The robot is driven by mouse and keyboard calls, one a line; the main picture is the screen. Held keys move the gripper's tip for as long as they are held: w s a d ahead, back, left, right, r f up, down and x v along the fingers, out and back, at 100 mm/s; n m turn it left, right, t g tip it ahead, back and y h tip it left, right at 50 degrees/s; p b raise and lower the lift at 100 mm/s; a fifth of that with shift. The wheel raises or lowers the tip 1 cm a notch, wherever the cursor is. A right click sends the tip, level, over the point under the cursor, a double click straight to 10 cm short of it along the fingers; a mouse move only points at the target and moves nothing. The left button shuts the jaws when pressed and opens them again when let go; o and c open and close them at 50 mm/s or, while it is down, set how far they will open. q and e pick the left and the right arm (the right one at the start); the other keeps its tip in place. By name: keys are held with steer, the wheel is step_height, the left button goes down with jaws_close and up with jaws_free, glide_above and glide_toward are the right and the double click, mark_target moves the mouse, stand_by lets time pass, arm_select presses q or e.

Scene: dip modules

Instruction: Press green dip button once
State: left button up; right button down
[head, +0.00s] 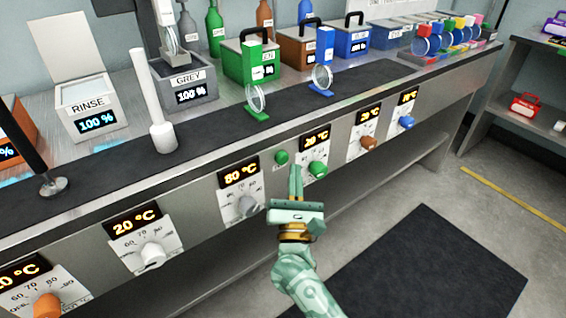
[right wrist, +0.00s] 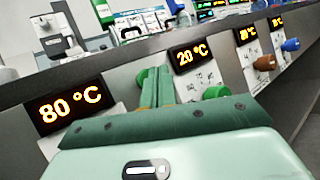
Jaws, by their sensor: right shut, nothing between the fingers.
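The small round green dip button (head: 281,157) sits on the grey front panel of the bench, left of the green module's 20 °C display (head: 316,138). The button also shows in the right wrist view (right wrist: 141,76), partly hidden behind the fingers. My right gripper (head: 295,170) is shut and empty. Its fingertips point at the panel, just below and right of the button in the head view. In the right wrist view the fingertips (right wrist: 157,75) overlap the button's right side; I cannot tell whether they touch it. My left gripper is not in view.
A green knob (head: 318,168) is close on the right of my fingers, and a grey knob (head: 247,205) is on the left. Above are a dark bench strip (head: 205,141), a green dip holder (head: 257,112) and a green tank (head: 236,70). The floor in front is clear.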

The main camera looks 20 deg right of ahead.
steer(key=shift+w+a, duration=0.2)
steer(key=shift+w, duration=0.2)
stand_by(1.7)
steer(key=shift+w, duration=0.1)
steer(key=shift+w+a+b, duration=0.15)
steer(key=shift+w+b, duration=0.15)
steer(key=shift+b, duration=0.05)
